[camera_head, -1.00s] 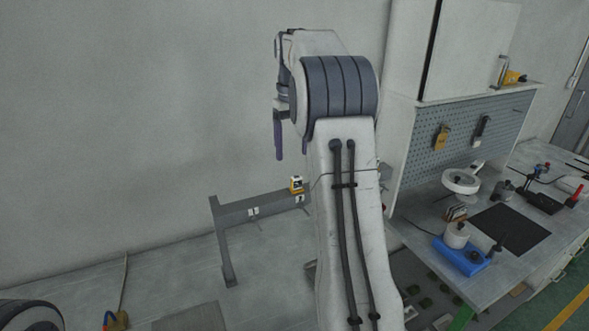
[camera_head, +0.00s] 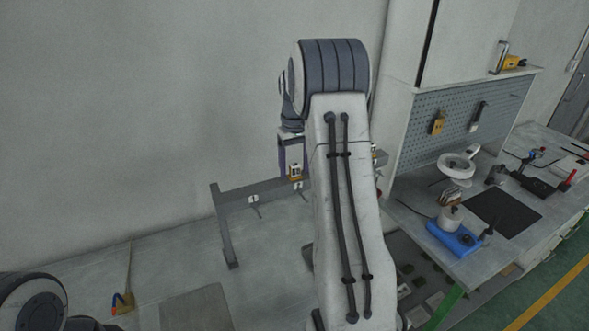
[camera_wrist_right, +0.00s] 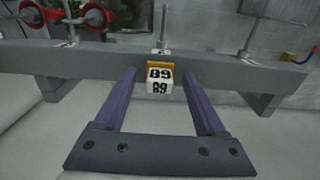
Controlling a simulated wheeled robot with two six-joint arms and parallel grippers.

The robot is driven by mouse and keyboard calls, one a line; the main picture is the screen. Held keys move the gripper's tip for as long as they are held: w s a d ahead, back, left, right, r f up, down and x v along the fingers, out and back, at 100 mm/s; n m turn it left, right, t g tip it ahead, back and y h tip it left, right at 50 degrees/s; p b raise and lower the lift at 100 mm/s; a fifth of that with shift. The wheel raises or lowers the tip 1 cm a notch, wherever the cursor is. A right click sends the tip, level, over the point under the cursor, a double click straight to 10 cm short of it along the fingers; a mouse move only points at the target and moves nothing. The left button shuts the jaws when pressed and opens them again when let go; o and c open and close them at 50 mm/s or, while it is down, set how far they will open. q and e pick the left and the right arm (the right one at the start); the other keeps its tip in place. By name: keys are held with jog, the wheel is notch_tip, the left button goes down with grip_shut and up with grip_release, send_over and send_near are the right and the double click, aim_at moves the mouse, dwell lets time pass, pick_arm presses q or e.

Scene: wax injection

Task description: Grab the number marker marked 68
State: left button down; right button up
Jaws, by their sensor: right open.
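The number marker (camera_wrist_right: 160,77) is a small white block with a yellow top, on the edge of a grey rail (camera_wrist_right: 105,55). Its digits appear upside down in the right wrist view and read as 68 when turned. In the head view the marker (camera_head: 295,171) is small and its digits are unreadable. My right gripper (camera_wrist_right: 160,72) is open, with purple fingers on either side of the marker. I see a gap on both sides and no clear contact. In the head view my right gripper (camera_head: 291,152) is partly hidden behind my arm. My left gripper is out of view.
The grey rail stands on legs near the wall. Red round parts (camera_wrist_right: 97,14) sit behind it in the wrist view. At right in the head view, a workbench (camera_head: 410,222) holds a blue device (camera_head: 453,238) and a black mat (camera_head: 503,214). Floor left of the rail is mostly clear.

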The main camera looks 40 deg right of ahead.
grip_shut()
jog(key=shift+r, duration=0.1)
